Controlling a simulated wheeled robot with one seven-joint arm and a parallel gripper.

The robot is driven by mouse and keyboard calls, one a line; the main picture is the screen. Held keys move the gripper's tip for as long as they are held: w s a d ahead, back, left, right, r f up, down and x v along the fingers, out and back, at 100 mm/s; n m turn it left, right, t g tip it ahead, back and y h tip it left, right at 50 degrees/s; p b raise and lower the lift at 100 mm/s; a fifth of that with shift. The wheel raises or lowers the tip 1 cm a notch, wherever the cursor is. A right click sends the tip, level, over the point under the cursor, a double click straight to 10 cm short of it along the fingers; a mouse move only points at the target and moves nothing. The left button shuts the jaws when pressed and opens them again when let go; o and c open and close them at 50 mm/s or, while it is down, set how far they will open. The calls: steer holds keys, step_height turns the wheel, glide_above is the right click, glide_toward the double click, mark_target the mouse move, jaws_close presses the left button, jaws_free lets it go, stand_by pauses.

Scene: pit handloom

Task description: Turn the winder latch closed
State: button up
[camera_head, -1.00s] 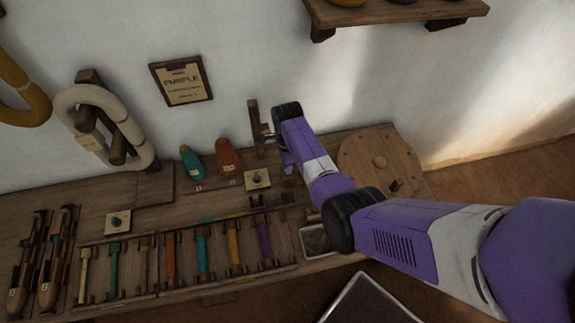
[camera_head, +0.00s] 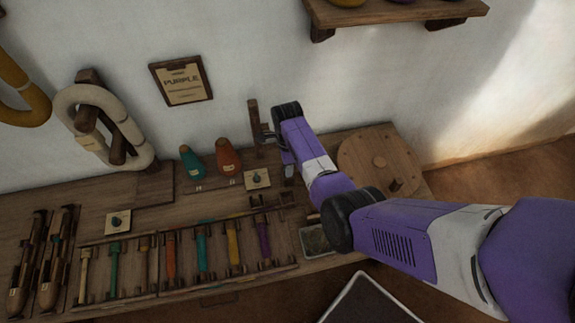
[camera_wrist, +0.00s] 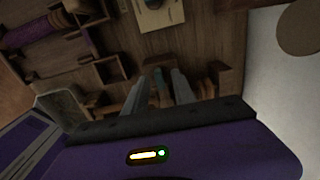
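The winder (camera_head: 254,120) appears as a dark wooden upright at the back of the bench, just left of my wrist. I cannot make out its latch for certain. My gripper (camera_head: 288,173) points down at the bench beside it, mostly hidden by my arm in the head view. In the wrist view my two grey fingers (camera_wrist: 157,85) stand apart.
A plate with a knob (camera_head: 257,179) lies left of my gripper. A round wooden disc (camera_head: 405,158) with a peg is on the right. Teal (camera_head: 191,162) and orange (camera_head: 228,157) pieces stand left. A bobbin rack (camera_head: 200,252) and small tray (camera_head: 314,240) are in front.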

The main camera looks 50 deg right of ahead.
step_height(320, 180, up, 8)
steer(key=shift+f, duration=0.1)
stand_by(0.5)
stand_by(0.5)
